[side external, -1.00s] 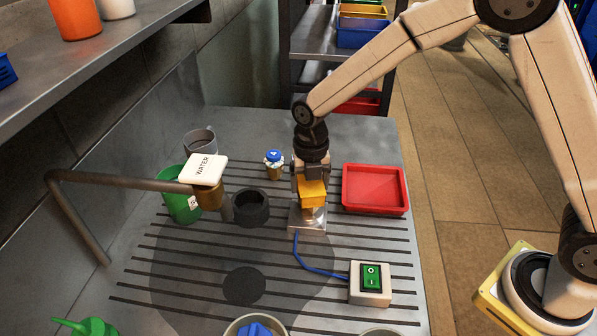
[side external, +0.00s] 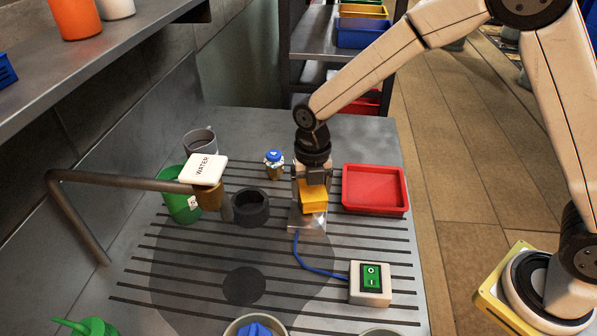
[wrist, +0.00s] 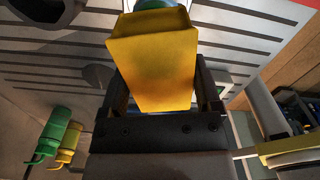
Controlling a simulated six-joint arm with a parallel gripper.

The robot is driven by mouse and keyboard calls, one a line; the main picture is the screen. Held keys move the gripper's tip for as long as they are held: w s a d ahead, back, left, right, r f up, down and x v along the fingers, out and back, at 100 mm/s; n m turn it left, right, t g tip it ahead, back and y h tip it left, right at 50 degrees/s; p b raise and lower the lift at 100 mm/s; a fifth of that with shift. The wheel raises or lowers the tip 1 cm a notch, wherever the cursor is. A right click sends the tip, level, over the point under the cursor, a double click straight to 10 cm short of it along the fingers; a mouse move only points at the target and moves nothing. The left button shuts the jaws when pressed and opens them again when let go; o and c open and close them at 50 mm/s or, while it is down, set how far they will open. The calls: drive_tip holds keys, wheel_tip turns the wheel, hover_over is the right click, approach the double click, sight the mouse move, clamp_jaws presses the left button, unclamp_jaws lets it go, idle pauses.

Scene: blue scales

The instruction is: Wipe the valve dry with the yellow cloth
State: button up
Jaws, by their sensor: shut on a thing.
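My gripper (side external: 313,188) is shut on the yellow cloth (side external: 314,199), which looks like a thick folded block. In the wrist view the cloth (wrist: 155,60) fills the space between the two dark fingers. The cloth hangs over a small silver plate (side external: 306,222); I cannot tell whether they touch. A small brass piece with a blue cap and pale collar (side external: 274,164), likely the valve, stands upright to the left of my gripper, apart from it. In the wrist view the cloth hides most of what lies beyond it.
A red tray (side external: 374,190) is close on the right. A switch box (side external: 370,284) sits in front, with a blue cable to the silver plate.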

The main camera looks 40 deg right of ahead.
drive_tip(key=shift+r, duration=0.9)
drive_tip(key=shift+r, duration=0.1)
drive_tip(key=shift+r, duration=1.4)
drive_tip(key=m, duration=0.1)
drive_tip(key=d+m, duration=0.1)
drive_tip(key=m, duration=0.2)
drive_tip(key=shift+s+d+f, duration=0.1)
drive_tip(key=shift+d+f, duration=0.2)
drive_tip(key=shift+d, duration=0.05)
drive_tip(key=s+d+f+m, duration=0.1)
drive_tip(key=d+m, duration=0.4)
drive_tip(key=m, duration=0.8)
drive_tip(key=s+d+f+m, duration=0.2)
drive_tip(key=d+m, duration=0.3)
drive_tip(key=m, duration=0.8)
drive_tip(key=shift+f, duration=0.3)
